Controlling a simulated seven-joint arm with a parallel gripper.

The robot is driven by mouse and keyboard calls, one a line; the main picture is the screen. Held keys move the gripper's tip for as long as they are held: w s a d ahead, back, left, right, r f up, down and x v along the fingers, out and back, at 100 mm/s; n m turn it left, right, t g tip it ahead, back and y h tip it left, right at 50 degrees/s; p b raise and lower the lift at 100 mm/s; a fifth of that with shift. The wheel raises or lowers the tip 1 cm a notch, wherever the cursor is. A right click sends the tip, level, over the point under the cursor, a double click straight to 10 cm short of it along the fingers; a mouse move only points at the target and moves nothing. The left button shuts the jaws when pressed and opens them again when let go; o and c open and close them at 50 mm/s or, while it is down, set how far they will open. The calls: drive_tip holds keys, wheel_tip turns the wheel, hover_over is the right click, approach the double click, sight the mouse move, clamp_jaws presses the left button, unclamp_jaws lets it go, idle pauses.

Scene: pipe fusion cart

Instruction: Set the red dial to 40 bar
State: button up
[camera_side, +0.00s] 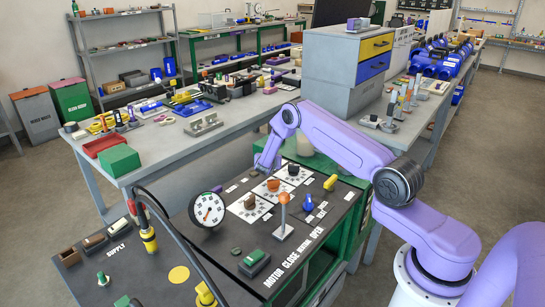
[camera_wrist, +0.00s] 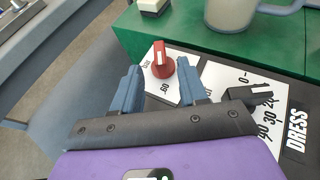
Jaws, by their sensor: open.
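The red dial (camera_wrist: 162,62) sits on a white scale card (camera_wrist: 158,88) in the wrist view, with a pale mark on its top. Part of its scale is hidden, and I cannot read which number the mark points to. Nothing is held.
A black dial (camera_wrist: 248,93) on a numbered card is close right of my fingers. A brown dial (camera_side: 250,203), a round gauge (camera_side: 207,209) and an upright orange-knobbed lever (camera_side: 283,212) stand on the panel. A mug (camera_wrist: 232,14) sits on the green surface behind.

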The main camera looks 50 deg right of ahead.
drive_tip(key=shift+x, duration=2.8)
clamp_jaws()
